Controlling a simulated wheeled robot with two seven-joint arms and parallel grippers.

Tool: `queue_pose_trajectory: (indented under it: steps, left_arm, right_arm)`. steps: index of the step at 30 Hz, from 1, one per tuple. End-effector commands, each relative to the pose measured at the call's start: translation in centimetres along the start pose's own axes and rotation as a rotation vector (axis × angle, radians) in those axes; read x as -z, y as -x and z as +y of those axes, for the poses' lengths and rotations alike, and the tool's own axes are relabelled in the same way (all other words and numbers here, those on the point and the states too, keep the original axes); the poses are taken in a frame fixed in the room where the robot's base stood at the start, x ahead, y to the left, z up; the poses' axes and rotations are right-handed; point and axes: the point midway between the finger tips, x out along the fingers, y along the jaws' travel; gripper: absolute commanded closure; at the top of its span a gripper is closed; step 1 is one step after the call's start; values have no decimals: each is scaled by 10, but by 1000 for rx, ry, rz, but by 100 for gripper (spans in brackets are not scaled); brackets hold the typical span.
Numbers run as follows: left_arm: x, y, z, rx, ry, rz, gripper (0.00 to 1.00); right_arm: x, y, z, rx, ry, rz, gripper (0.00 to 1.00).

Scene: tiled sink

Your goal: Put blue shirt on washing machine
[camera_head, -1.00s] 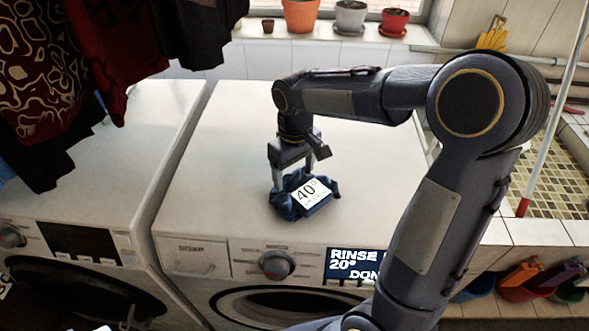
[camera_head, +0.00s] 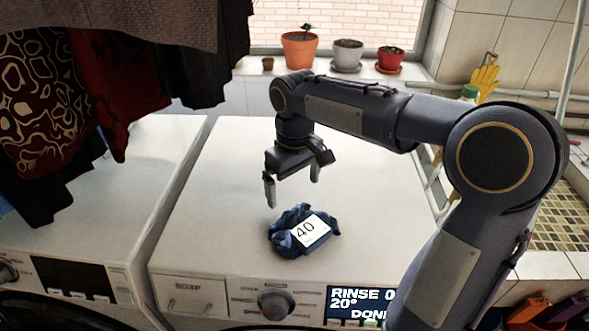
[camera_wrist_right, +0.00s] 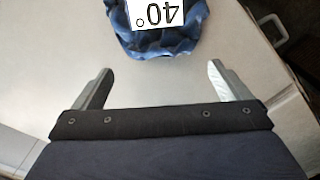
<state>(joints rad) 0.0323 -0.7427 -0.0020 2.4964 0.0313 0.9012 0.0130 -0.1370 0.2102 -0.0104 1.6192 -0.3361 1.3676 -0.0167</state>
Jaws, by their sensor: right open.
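The blue shirt (camera_head: 287,240) lies crumpled on top of the right-hand washing machine (camera_head: 225,215), with a white label reading 40° on it. In the right wrist view the shirt (camera_wrist_right: 128,40) is at the top, beyond the fingertips. My right gripper (camera_head: 292,187) is open and empty above the shirt, apart from it. Its two spread fingers also show in the right wrist view (camera_wrist_right: 160,80), with bare machine top between them. My left gripper is not in view.
Dark and red clothes (camera_head: 75,90) hang at the upper left over a second washing machine (camera_head: 150,150). Plant pots (camera_head: 299,50) stand on the windowsill behind. A tiled sink area (camera_head: 560,220) is at the right. The machine top around the shirt is clear.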

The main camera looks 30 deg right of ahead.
Motion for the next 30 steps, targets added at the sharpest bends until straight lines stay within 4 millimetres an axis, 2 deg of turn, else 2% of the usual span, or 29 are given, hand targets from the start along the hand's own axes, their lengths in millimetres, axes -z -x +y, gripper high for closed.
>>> queue_pose_trajectory:
  steps: [3,10,14,20,24,27,30]
  left_arm:
    - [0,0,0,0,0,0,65]
    - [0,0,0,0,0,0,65]
    - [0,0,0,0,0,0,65]
    - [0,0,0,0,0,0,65]
    - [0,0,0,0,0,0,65]
    - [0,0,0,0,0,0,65]
    - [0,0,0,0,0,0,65]
  right_arm:
    - [0,23,0,0,0,4,3]
    - [-2,46,0,3,-2,4,3]
    - [-26,48,-1,36,-28,53,3]
    - [-104,28,-21,156,-140,240,3]
    - [-149,1,-46,232,-241,376,3]
    - [-168,-18,-60,268,-299,447,3]
    - [-179,-31,-70,290,-338,492,3]
